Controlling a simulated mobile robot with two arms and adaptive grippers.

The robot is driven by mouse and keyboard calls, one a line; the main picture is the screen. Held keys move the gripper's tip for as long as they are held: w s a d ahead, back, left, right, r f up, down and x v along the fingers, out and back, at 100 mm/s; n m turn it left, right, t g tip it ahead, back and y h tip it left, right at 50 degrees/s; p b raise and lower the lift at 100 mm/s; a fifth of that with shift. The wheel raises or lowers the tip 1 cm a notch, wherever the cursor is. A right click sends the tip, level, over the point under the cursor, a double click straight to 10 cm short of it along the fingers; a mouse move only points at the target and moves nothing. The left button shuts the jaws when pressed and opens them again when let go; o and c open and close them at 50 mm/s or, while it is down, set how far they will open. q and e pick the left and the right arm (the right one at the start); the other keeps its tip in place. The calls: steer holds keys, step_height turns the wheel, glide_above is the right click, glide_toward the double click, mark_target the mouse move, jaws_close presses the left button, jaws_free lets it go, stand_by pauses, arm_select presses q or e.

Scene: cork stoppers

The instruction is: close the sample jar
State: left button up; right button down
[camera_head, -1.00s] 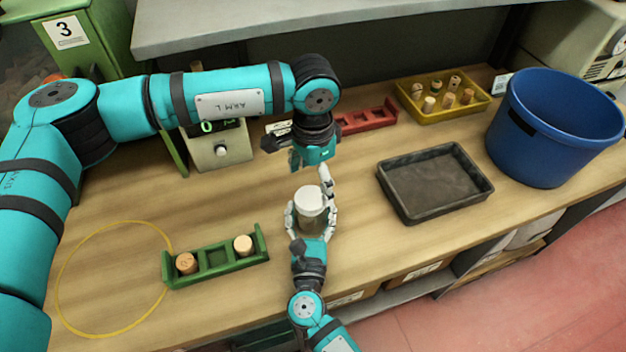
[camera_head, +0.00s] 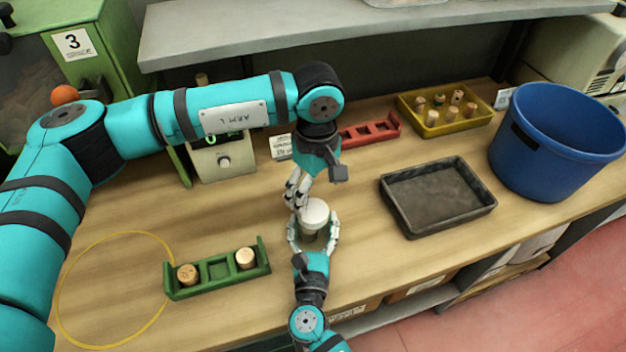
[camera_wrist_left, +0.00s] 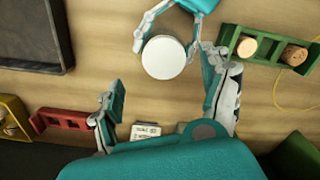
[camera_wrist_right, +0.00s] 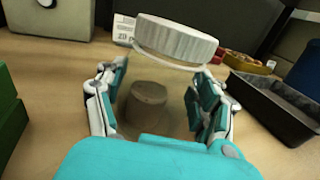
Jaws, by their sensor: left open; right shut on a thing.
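The sample jar (camera_wrist_right: 150,85) is clear and stands upright on the bench, with a cork stopper (camera_wrist_right: 148,102) inside. A white round lid (camera_head: 314,213) sits on top of the jar; it also shows in the right wrist view (camera_wrist_right: 177,39). I cannot tell how tightly it is seated. My right gripper (camera_head: 313,240) is shut around the jar's sides, below the lid. My left gripper (camera_head: 318,182) is open and empty above and behind the lid. In the left wrist view its fingers (camera_wrist_left: 167,95) are spread wide, and the lid (camera_wrist_left: 164,57) lies beyond them.
A green rack (camera_head: 217,270) holding two corks stands left of the jar, beside a yellow ring (camera_head: 64,278). A dark tray (camera_head: 437,197) and a blue bin (camera_head: 553,140) are on the right. A red rack (camera_head: 371,130) and yellow cork tray (camera_head: 446,108) stand behind.

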mark_target(313, 210)
arm_select(q)
steer(key=n, duration=0.4)
steer(key=shift+r+n, duration=0.15)
steer(key=shift+n, duration=0.25)
steer(key=n, duration=0.4)
steer(key=shift+r+n, duration=0.15)
steer(key=shift+n, duration=0.25)
steer(key=n, duration=0.6)
steer(key=shift+a+r+n, duration=0.1)
steer(key=shift+r+n, duration=0.1)
steer(key=shift+n, duration=0.2)
steer(key=n, duration=0.7)
steer(key=shift+a+r, duration=0.1)
steer(key=shift+r, duration=0.1)
steer(key=n, duration=0.4)
steer(key=shift+r, duration=0.15)
steer(key=n, duration=0.3)
steer(key=shift+a+r+n, duration=0.1)
steer(key=shift+n, duration=0.2)
steer(key=shift+f, duration=4.05)
